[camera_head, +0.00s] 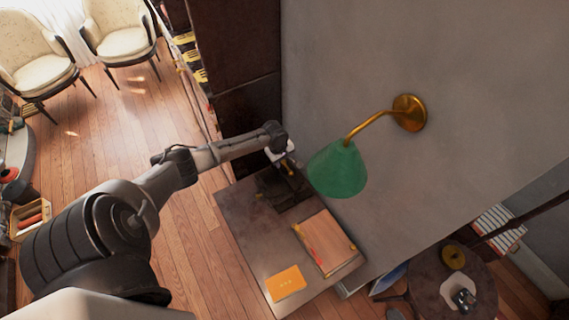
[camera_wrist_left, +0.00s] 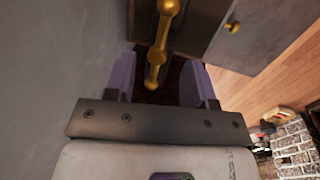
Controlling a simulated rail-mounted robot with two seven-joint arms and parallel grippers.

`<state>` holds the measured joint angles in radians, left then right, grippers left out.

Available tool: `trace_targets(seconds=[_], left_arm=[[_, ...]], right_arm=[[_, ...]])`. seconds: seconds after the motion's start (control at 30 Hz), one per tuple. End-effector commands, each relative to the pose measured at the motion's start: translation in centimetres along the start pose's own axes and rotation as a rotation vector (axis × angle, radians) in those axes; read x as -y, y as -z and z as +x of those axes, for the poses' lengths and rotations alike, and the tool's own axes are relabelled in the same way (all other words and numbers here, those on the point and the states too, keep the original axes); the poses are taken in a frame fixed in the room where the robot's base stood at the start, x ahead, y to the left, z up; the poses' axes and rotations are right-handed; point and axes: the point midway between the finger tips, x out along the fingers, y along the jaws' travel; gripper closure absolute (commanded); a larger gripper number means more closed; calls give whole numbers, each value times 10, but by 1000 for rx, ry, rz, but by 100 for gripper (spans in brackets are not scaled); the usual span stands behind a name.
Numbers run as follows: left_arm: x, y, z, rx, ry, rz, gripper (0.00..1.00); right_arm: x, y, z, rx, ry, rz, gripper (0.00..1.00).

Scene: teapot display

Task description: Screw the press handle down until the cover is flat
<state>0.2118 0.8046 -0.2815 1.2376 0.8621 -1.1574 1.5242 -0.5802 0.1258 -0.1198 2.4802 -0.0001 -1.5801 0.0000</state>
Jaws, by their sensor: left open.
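The press (camera_head: 285,190) is a dark block at the back of the small table, partly hidden by my left arm. Its brass handle (camera_wrist_left: 162,40) is a bar with rounded knobs in the left wrist view. My left gripper (camera_head: 284,157) is over the press. In the left wrist view its purple fingers (camera_wrist_left: 160,66) are apart, one on each side of the handle's near end, with a gap visible on both sides. The press cover is not clear in either view. My right gripper is not in view.
The table (camera_head: 245,232) also holds a wooden board (camera_head: 325,242) with brass corners and an orange book (camera_head: 286,283). A green wall lamp (camera_head: 338,170) hangs close to the right of the gripper. A dark cabinet (camera_head: 235,65) stands behind the arm. A round table (camera_head: 425,280) is at lower right.

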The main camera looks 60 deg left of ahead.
Motion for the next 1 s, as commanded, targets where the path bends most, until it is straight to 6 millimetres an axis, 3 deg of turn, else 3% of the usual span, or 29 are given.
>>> trace_targets(seconds=[0.1,0.3,0.7,1.0], left_arm=[[0,0,16,0,0,-1,50],[0,0,30,0,0,-1,50],[0,0,34,-1,0,1,50],[0,0,34,-1,0,1,78]], right_arm=[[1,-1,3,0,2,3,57],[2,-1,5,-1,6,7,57],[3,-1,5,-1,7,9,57],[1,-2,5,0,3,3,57]])
